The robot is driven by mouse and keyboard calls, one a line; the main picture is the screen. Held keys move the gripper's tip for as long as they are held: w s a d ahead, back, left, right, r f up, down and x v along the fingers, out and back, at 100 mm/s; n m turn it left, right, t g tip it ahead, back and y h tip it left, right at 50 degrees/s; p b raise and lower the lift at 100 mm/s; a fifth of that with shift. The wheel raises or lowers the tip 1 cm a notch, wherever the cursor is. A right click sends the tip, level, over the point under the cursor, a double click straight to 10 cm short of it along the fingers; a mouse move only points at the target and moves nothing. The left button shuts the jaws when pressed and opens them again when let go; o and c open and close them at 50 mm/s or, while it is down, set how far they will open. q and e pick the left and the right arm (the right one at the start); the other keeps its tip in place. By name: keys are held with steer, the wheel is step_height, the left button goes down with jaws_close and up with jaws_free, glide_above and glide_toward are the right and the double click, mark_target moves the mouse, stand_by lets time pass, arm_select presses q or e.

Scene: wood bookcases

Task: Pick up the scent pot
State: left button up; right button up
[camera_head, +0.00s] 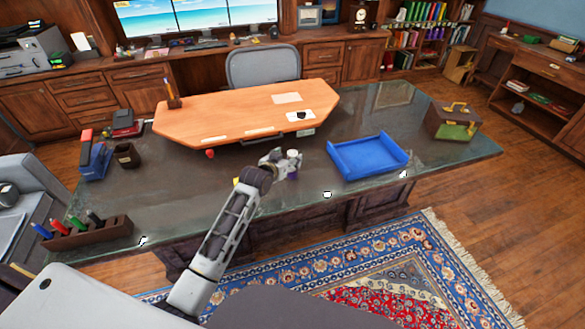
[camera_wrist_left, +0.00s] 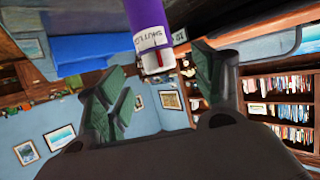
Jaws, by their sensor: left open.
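A small purple and white pot (camera_head: 293,154), which looks like the scent pot, stands on the dark glass-topped desk (camera_head: 380,110). My left gripper (camera_head: 288,165) is right by it, with its arm reaching in from the front. In the left wrist view the purple pot (camera_wrist_left: 147,18) with a white lettered band comes down from the top edge. The open fingers (camera_wrist_left: 160,85) lie to either side below its pale end, with a gap on both sides. Whether a finger touches it I cannot tell. My right gripper is not in view.
A blue tray (camera_head: 368,157) lies right of the pot. A raised orange wooden board (camera_head: 240,108) is behind it, with a small red item (camera_head: 210,154) near its front edge. A pen holder (camera_head: 88,232) and a dark cup (camera_head: 126,155) stand left. A box (camera_head: 453,122) is far right.

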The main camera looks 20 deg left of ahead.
mark_target(291, 155)
arm_select(q)
steer(key=shift+w, duration=0.15)
steer(key=shift+x, duration=2.45)
steer(key=shift+d, duration=0.1)
jaws_close()
steer(key=shift+r, duration=0.1)
steer(key=shift+r, duration=4.95)
